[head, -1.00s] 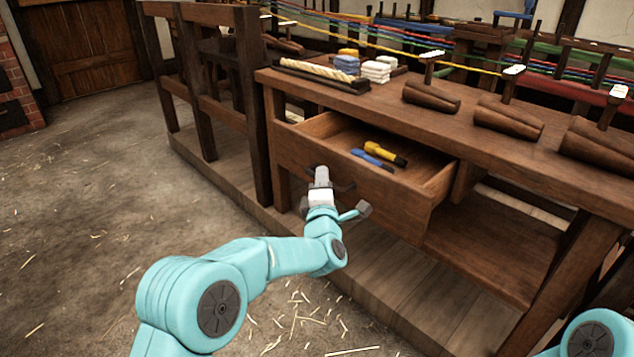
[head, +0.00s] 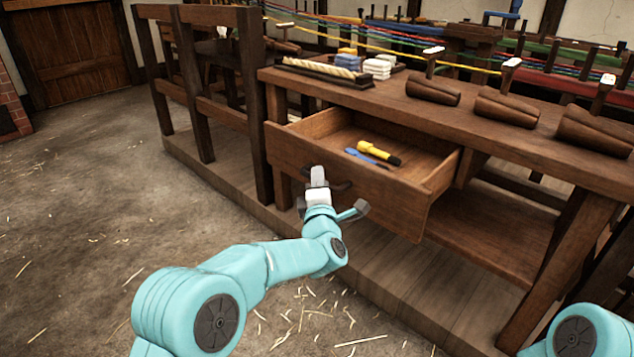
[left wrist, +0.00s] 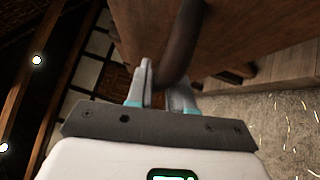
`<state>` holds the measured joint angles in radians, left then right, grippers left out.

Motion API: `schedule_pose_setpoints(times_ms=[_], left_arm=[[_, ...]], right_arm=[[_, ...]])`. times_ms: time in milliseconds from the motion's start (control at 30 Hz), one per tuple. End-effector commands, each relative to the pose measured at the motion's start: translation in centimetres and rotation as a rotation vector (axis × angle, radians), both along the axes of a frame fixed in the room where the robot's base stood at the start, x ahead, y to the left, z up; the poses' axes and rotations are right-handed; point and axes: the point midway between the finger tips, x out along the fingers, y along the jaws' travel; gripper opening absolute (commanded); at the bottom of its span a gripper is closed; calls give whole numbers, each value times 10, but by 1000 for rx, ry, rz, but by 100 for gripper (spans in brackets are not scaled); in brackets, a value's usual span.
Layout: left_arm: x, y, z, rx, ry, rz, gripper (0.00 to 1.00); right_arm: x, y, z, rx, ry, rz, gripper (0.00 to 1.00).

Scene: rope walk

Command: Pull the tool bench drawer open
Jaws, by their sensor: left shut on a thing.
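The wooden drawer (head: 345,180) of the tool bench (head: 480,118) stands well open. A yellow-and-black tool (head: 378,152) and a blue tool (head: 364,158) lie inside it. My left gripper (head: 319,178) is at the dark curved handle (head: 341,184) on the drawer front. In the left wrist view, the handle (left wrist: 183,45) passes between the fingers of my left gripper (left wrist: 163,85), which is shut on it. My own gripper hides part of the handle in the head view. My right gripper is not in view; only part of an arm shows at the lower right.
The bench top holds a rope piece on a dark tray (head: 330,74), small stacked bundles (head: 377,68) and several dark wooden cones (head: 505,108). A wooden frame (head: 205,100) stands left of the bench. The straw-strewn floor (head: 90,215) at the left is clear.

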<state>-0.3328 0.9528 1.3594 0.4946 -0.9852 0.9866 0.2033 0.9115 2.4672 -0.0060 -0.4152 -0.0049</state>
Motion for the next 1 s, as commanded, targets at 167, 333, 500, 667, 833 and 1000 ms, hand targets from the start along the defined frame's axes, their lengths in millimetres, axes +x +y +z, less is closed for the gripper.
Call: schedule_pose_setpoints(times_ms=[167,333,500,667,833,1000], left_arm=[[1,0,2,-2,-4,1,0],[2,0,2,-1,-4,0,0],[2,1,2,0,-3,-1,0],[1,1,1,0,-3,-1,41],[0,2,1,0,-2,-1,41],[-7,1,1,1,-1,-2,41]], right_arm=[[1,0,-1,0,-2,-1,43],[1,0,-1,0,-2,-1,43],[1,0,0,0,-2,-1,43],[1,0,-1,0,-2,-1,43],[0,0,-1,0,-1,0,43],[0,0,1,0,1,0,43]])
